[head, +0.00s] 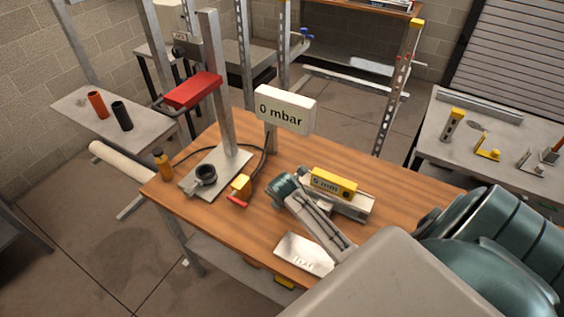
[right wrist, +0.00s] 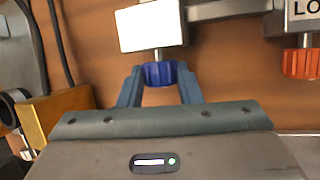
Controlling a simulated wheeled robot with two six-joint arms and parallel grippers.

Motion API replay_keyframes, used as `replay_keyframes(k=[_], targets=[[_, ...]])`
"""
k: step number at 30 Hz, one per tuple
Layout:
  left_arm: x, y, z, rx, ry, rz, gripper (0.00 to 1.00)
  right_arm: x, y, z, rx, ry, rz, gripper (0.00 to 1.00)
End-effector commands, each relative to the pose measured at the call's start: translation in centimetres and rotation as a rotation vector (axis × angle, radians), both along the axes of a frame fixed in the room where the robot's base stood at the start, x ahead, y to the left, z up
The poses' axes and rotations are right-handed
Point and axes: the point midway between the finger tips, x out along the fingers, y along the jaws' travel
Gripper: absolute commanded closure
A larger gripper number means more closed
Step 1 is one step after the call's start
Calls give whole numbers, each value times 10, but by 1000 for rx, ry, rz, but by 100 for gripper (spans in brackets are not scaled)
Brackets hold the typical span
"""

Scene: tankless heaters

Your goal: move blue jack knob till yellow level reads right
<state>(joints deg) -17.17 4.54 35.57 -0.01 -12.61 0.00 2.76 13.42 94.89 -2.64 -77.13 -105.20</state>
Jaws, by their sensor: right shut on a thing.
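The blue jack knob (right wrist: 161,73) is ribbed and hangs on a short shaft below a blank white plate (right wrist: 150,25) in the right wrist view. My right gripper (right wrist: 160,86) is shut on it, one finger at each side. In the head view, the teal end of my right arm hides the knob. The yellow level (head: 334,183) lies on a grey metal jack (head: 350,205) on the bench. Its display shows a single digit and "mm"; the digit is too small to tell surely. My left gripper is not in view.
An orange knob (right wrist: 300,63) below a plate marked "LO" stands right of the blue one. A yellow block (right wrist: 58,112) is close to my right gripper's left side. On the wooden bench (head: 395,195) stand a "0 mbar" sign (head: 286,110), a steel post and a white plate (head: 304,254).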

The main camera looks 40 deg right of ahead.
Motion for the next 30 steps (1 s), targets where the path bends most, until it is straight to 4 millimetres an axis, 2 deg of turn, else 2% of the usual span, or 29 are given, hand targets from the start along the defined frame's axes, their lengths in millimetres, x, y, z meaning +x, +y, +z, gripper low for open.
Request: replay_keyframes(k=[6, 15, 16, 19, 30], targets=[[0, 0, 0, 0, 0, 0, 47, -2, -1, 0, 38, -90, 0, 91], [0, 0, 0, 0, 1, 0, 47, -2, 0, 0, 42, -95, -2, 91], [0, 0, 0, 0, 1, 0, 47, -2, 0, 0, 42, -95, -2, 65], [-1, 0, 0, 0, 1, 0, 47, -2, 0, 0, 41, -95, -1, 47], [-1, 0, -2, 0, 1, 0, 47, -3, 0, 3, 40, -95, 0, 47]])
